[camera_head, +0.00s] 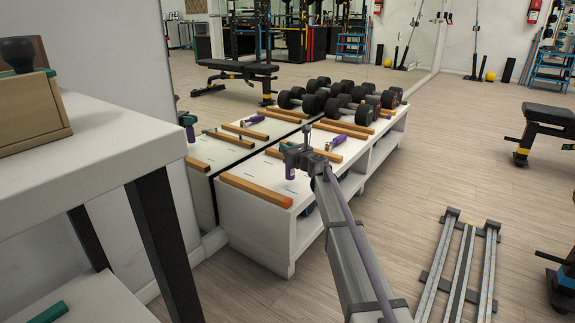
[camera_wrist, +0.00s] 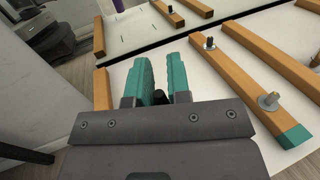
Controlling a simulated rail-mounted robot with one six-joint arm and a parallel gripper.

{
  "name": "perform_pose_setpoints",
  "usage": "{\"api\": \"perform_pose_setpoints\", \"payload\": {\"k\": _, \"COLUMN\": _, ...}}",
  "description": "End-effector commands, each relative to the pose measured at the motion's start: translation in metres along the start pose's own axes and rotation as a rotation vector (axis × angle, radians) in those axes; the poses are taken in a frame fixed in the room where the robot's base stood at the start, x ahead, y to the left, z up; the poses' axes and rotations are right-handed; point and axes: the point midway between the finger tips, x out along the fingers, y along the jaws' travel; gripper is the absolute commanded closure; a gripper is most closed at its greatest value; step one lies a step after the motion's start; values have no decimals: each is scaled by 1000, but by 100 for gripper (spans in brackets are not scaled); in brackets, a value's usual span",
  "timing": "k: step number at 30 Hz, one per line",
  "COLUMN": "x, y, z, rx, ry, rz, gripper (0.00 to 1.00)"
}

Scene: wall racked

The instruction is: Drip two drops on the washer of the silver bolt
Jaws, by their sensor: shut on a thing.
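My gripper (camera_head: 291,158) hangs over the near part of a low white bench (camera_head: 258,228). It is shut on a small purple dropper bottle (camera_head: 290,173), which shows below the jaws. In the wrist view, between the teal fingers (camera_wrist: 161,85), only a dark part is seen; the rest of the bottle is hidden. To the right of the fingers, a bolt with a wide silvery washer (camera_wrist: 269,101) stands on a teal-ended wooden bar. A bolt with a darker washer (camera_wrist: 210,43) stands farther back. I cannot tell their metals for certain.
Several wooden bars (camera_head: 256,190) lie on the bench. Another purple item (camera_head: 335,142) lies farther along, before black dumbbells (camera_head: 350,108). A mirror (camera_head: 228,140) behind the bench reflects these. A white table (camera_head: 115,125) with a wooden box (camera_head: 32,112) stands at left.

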Motion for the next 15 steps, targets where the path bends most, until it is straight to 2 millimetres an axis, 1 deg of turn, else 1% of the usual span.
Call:
{"api": "perform_pose_setpoints", "payload": {"k": 1, "x": 0, "y": 0, "z": -24, "rx": 0, "ry": 0, "rz": 0, "gripper": 100}}
{"api": "perform_pose_setpoints", "payload": {"k": 3, "x": 0, "y": 0, "z": -32, "rx": 0, "ry": 0, "rz": 0, "gripper": 100}}
{"api": "perform_pose_setpoints", "payload": {"k": 7, "x": 0, "y": 0, "z": -27, "rx": 0, "ry": 0, "rz": 0, "gripper": 100}}
{"api": "perform_pose_setpoints", "payload": {"k": 10, "x": 0, "y": 0, "z": -26, "rx": 0, "ry": 0, "rz": 0, "gripper": 100}}
{"api": "perform_pose_setpoints", "payload": {"k": 15, "x": 0, "y": 0, "z": -32, "rx": 0, "ry": 0, "rz": 0, "gripper": 100}}
